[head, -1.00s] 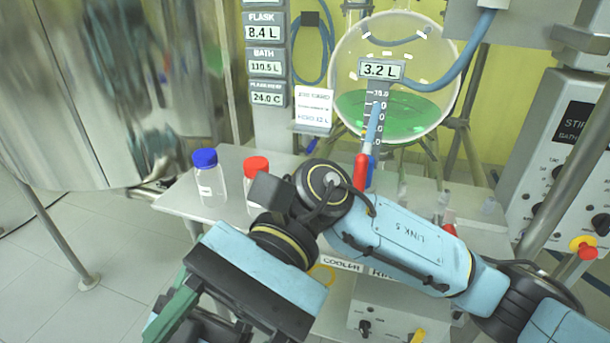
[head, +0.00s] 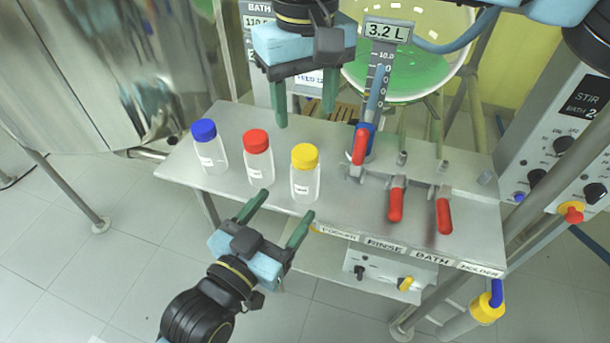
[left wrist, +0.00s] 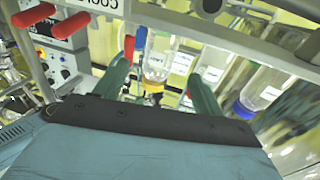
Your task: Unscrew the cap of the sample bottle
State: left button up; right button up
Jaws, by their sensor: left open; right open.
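Three clear bottles with white labels stand upright on the steel bench: one with a blue cap (head: 205,130), one with a red cap (head: 256,141) and one with a yellow cap (head: 305,156). The label text is too small to show which is the sample bottle. My left gripper (head: 286,205) is open and empty at the bench's front edge, just in front of the yellow-capped bottle. In the left wrist view, its spread fingers (left wrist: 161,60) frame the yellow cap (left wrist: 155,75). My right gripper (head: 305,112) is open and empty, pointing down above the bench's back, behind the bottles.
Red-handled clamps (head: 396,203) and metal posts stand on the right of the bench (head: 235,115). A large steel tank (head: 90,80) is at left, a control box (head: 565,140) at right. Floor at front left is clear.

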aim_at(310, 172)
pick_arm(q)
jog(key=x, duration=1)
jog(key=shift+w, duration=0.1)
